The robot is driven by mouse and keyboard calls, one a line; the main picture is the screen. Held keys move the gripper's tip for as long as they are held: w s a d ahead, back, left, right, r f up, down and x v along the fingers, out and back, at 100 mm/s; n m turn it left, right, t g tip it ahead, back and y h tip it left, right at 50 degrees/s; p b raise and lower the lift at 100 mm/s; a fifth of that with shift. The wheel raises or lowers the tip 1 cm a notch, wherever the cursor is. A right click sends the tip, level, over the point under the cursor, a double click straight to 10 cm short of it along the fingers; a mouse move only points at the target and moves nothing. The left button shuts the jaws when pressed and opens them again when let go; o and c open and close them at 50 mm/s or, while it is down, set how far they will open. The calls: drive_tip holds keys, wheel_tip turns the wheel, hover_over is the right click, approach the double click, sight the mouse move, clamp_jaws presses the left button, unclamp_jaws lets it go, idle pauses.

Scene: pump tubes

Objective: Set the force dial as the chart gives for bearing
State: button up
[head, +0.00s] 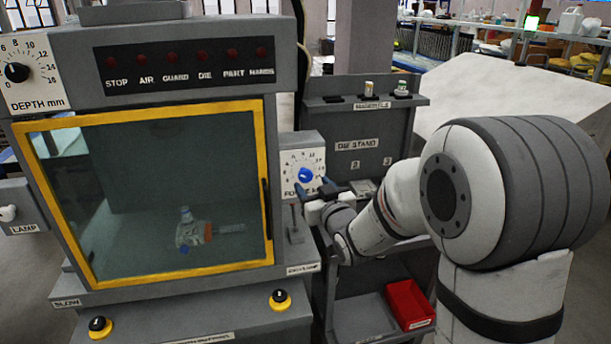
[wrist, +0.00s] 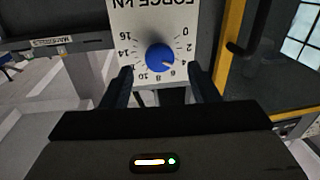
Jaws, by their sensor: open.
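The force dial is a blue knob (wrist: 160,57) on a white plate marked FORCE kN, which appears upside down in the wrist view. A small pale mark on the knob seems to point around 4 to 6; the exact value is hard to tell. The knob also shows in the head view (head: 305,174), on the press's right side. My gripper (wrist: 159,76) is open, with one finger on each side below the knob in the wrist view. In the head view my gripper (head: 317,191) is just in front of the dial plate. I see no readable bearing chart.
The press has a yellow-framed guard window (head: 268,190), a depth dial (head: 17,72) and two yellow-black buttons (head: 280,299). Right of the dial stands a grey die stand (head: 365,133) with a red bin (head: 408,303) low down. A large pale sloped panel (head: 510,95) is behind my arm.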

sight(306, 177)
drive_tip(key=shift+p+x, duration=0.6)
drive_tip(key=shift+x, duration=1.6)
